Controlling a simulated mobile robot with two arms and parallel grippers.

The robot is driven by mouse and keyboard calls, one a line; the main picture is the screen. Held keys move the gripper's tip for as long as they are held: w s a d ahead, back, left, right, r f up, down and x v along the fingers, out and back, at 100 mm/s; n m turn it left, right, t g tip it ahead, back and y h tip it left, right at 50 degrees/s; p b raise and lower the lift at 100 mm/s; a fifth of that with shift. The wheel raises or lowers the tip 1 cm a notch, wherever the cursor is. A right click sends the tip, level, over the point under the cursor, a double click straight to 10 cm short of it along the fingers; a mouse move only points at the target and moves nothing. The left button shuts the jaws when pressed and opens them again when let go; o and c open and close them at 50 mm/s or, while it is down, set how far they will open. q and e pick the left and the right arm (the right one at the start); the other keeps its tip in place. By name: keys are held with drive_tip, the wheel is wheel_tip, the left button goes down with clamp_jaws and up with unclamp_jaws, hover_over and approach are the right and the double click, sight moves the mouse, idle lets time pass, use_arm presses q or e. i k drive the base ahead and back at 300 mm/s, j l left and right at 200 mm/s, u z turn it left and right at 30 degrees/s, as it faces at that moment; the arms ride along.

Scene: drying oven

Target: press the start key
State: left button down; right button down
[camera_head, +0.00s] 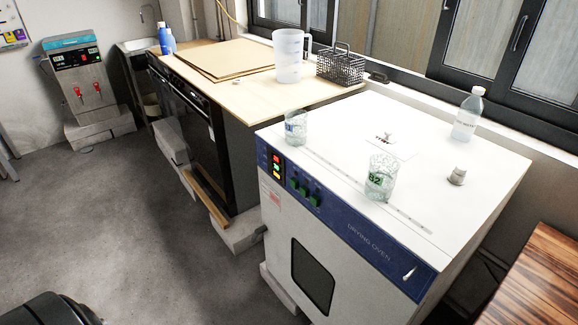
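The drying oven (340,255) stands at the right of the head view, white with a blue front strip lettered DRYING OVEN. At the left end of the strip is a small dark control panel (277,166) with red, yellow and green lit areas. Several green switches or keys (303,189) sit just right of it. Their labels are too small to read, so I cannot tell which is the start key. The dark door window (312,277) is below. Neither of my grippers is in view, and nothing touches the panel.
On the oven top stand a beaker (296,128), a beaker with a green label (381,178), a clear bottle (467,115) and a small grey weight (457,176). A wooden-topped counter (225,95) is behind left. A striped wooden table (535,280) is at right. Floor (160,240) in front is open.

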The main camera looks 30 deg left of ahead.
sight(315, 200)
drive_tip(key=k+j+u, duration=0.15)
drive_tip(key=k+u, duration=0.25)
drive_tip(key=k+j+u, duration=0.35)
drive_tip(key=i+l, duration=0.1)
